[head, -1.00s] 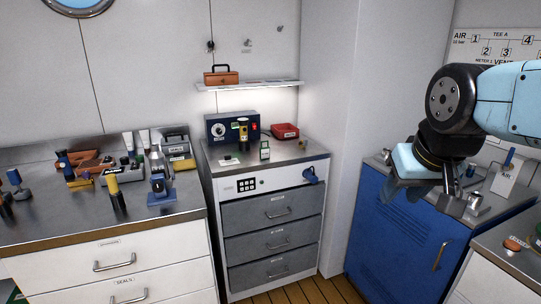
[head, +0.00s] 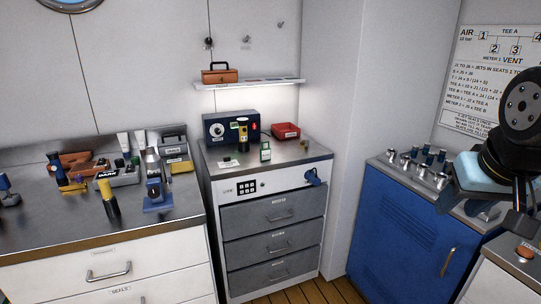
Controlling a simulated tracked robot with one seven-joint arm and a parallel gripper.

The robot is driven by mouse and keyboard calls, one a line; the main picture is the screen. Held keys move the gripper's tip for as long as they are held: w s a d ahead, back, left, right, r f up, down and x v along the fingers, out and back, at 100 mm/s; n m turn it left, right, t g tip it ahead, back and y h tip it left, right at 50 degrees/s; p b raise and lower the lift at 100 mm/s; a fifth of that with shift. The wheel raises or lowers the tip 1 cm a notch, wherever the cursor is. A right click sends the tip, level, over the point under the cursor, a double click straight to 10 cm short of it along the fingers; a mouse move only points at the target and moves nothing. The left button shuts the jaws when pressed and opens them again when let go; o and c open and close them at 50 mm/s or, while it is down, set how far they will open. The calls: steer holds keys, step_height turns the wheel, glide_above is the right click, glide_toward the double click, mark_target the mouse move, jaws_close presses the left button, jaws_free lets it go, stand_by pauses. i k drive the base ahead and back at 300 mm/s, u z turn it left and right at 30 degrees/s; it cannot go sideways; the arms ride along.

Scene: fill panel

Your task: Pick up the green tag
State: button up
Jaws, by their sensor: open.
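A small green-and-white upright piece (head: 265,151) that looks like the green tag stands on the steel top of the middle drawer cabinet. A flat pale card with some green (head: 229,162) lies to its left; its print is too small to read. My gripper (head: 502,211) is at the right edge of the head view, over the blue cabinet's right side. It is open, partly cut off by the frame, and far from the tag. I see nothing held in it.
A yellow-topped dark torch (head: 243,133) stands just behind the tag, with a blue dial box (head: 232,126) and a red tray (head: 286,131) behind. A shelf (head: 250,84) hangs above. The left bench (head: 60,220) holds many tools. Metal fittings (head: 420,168) stand on the blue cabinet (head: 400,225).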

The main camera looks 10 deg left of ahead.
mark_target(265, 153)
steer(key=z, duration=0.05)
steer(key=i, duration=1)
steer(key=u, duration=0.05)
